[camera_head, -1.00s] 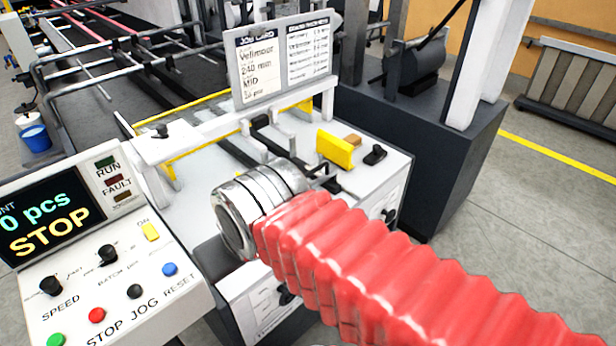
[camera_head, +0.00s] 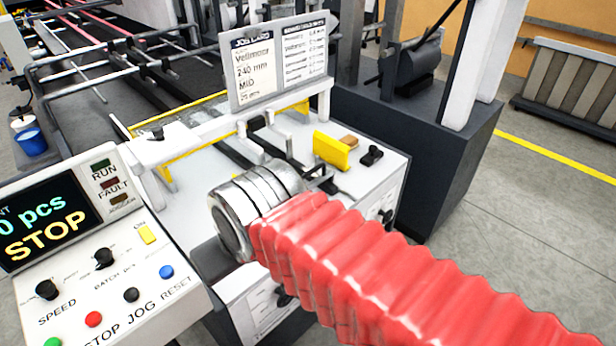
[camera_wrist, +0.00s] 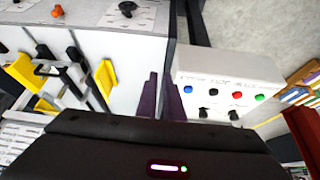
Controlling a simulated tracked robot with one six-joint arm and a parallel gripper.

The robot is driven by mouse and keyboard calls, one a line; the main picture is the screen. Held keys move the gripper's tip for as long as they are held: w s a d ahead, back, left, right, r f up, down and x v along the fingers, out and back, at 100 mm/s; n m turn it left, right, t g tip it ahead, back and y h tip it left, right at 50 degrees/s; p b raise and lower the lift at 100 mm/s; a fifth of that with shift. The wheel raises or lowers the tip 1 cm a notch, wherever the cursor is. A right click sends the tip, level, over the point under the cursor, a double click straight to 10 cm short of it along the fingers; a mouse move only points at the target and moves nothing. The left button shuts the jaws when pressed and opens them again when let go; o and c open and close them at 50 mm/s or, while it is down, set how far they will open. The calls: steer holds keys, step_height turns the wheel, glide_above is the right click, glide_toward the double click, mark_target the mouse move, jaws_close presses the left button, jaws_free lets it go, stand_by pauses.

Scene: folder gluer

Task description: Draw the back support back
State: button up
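I cannot tell for sure which part is the back support; a yellow plate (camera_head: 332,150) standing on the white feeder top beside a brown block may be it. In the wrist view a yellow plate (camera_wrist: 105,78) stands left of my fingers, beside dark and grey brackets (camera_wrist: 75,72). My gripper (camera_wrist: 161,78) shows there as two dark purple fingers close together, with nothing visibly held. They are apart from the yellow plate. Whether they are fully shut is unclear. In the head view my red-sleeved arm and silver wrist hide the fingers and part of the feeder.
The control panel (camera_head: 85,235) is at the left, with its screen reading 0 pcs STOP; it is right of my fingers in the wrist view (camera_wrist: 225,80). A job card board (camera_head: 278,62) rises behind the feeder. A dark cabinet (camera_head: 430,150) stands to the right. Open floor lies at the far right.

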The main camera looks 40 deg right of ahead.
steer(key=shift+o, duration=0.7)
steer(key=shift+d, duration=0.25)
steer(key=o, duration=0.4)
steer(key=shift+m+g+h, duration=0.3)
steer(key=shift+m+g, duration=0.3)
steer(key=shift+m, duration=0.2)
steer(key=d+f, duration=0.1)
steer(key=w+d+f, duration=0.1)
steer(key=d, duration=0.1)
steer(key=shift+w+d+f, duration=0.1)
steer(key=shift+d, duration=0.15)
steer(key=shift+c, duration=0.2)
steer(key=w+d+r+m, duration=0.1)
steer(key=w+d+m, duration=0.4)
steer(key=d, duration=0.6)
steer(key=w+d+r+m+g, duration=0.1)
steer(key=w+d+m, duration=0.4)
steer(key=d, duration=0.7)
steer(key=w+d+r+m+g, duration=0.1)
steer(key=w+d+r+m, duration=0.1)
steer(key=w+d+m, duration=0.4)
steer(key=shift+w+d+r+y, duration=0.15)
steer(key=shift+w+d+y, duration=0.2)
steer(key=shift+d, duration=2.3)
